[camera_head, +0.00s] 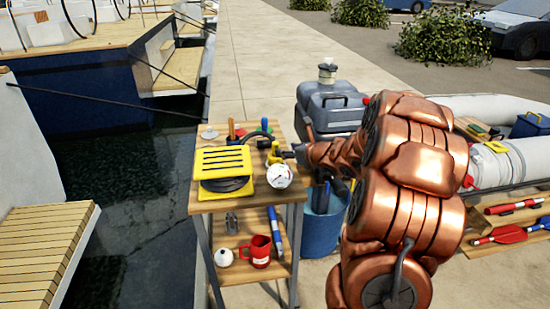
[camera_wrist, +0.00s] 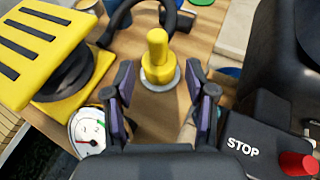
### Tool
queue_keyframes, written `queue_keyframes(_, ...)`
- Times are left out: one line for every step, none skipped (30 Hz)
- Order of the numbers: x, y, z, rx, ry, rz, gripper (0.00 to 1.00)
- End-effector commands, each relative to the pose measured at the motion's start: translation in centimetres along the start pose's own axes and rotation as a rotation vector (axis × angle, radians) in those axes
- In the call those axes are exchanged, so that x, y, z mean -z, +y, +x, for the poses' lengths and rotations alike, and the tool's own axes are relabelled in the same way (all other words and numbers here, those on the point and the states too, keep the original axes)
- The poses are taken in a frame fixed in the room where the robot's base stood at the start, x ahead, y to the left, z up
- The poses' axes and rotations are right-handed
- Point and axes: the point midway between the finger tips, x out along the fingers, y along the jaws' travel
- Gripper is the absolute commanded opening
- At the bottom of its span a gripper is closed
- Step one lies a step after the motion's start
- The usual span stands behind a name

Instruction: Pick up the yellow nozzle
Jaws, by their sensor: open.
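The yellow nozzle (camera_wrist: 157,60) stands upright on a grey round base on the wooden table in the wrist view, centred ahead of my gripper. In the head view the nozzle (camera_head: 275,152) is small and partly hidden by my gripper (camera_head: 287,154). In the wrist view my gripper (camera_wrist: 163,108) is open, with one dark finger on each side of the line to the nozzle. Its fingertips seem just short of the nozzle, and nothing is between them. I cannot tell the exact gap.
A yellow slatted reel (camera_head: 223,165) and a white gauge (camera_head: 279,176) stand close by on the table (camera_head: 215,204). A black hose (camera_wrist: 122,18) curves behind the nozzle. A grey container (camera_head: 333,105) is behind right. Water lies left.

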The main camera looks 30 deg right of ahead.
Motion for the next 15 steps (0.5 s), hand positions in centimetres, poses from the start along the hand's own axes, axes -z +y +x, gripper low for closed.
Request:
queue_keyframes(0.0,0.1,0.5,-0.003,0.002,-0.003,0.56)
queue_keyframes(0.0,0.1,0.8,-0.003,0.002,-0.003,0.56)
queue_keyframes(0.0,0.1,1.2,-0.003,0.001,-0.004,0.56)
queue_keyframes(0.0,0.1,1.4,-0.004,0.001,-0.004,0.56)
queue_keyframes(-0.1,0.1,1.6,-0.004,0.001,-0.004,0.56)
queue_keyframes(-0.1,0.1,1.9,-0.004,0.000,-0.004,0.56)
queue_keyframes(-0.1,0.1,2.0,-0.004,-0.001,-0.004,0.56)
queue_keyframes(-0.1,0.1,2.1,-0.004,-0.001,-0.004,0.56)
queue_keyframes(-0.2,0.2,2.3,-0.004,0.000,-0.005,0.56)
queue_keyframes(-0.2,0.2,2.5,-0.005,0.000,-0.006,0.56)
queue_keyframes(-0.2,0.2,2.7,-0.005,0.001,-0.006,0.56)
queue_keyframes(-0.3,0.2,3.1,-0.006,0.001,-0.007,0.56)
queue_keyframes(-0.4,0.2,3.4,-0.006,0.001,-0.007,0.56)
queue_keyframes(-0.4,0.2,3.6,-0.005,0.001,-0.006,0.56)
queue_keyframes(-0.5,0.2,4.0,-0.005,0.003,-0.007,0.56)
